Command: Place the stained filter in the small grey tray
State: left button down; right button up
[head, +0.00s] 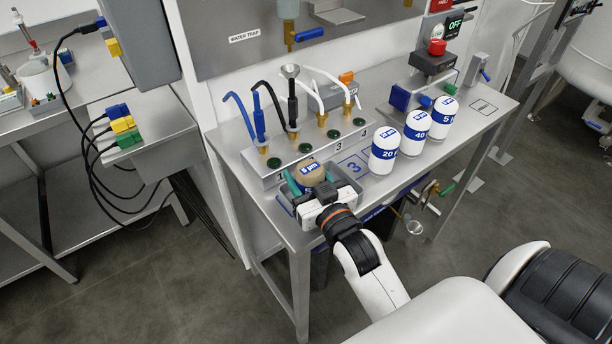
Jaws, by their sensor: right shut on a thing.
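The stained filter (311,173) is a brownish, rounded canister with a blue and white label. It is at the front left of the steel bench, in front of the manifold. My right gripper (317,181) reaches in from the front and is shut on the filter, with a teal finger showing at its left side. A small grey tray (284,201) shows in part around the gripper. The gripper hides most of the tray and the filter's lower part, so I cannot tell whether the filter touches the tray. My left gripper is not in view.
Three white filters with blue bands, the nearest (384,151), stand to the right on the bench (462,139). Behind is a manifold (269,173) with upright hoses and a funnel. A red button (437,47) is at the back right. Cables hang at left.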

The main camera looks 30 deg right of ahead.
jog(key=shift+f, duration=0.1)
jog(key=o, duration=1.1)
jog(key=shift+c, duration=0.2)
jog(key=s+b, duration=0.1)
jog(key=s, duration=1.1)
jog(key=shift+a, duration=0.45)
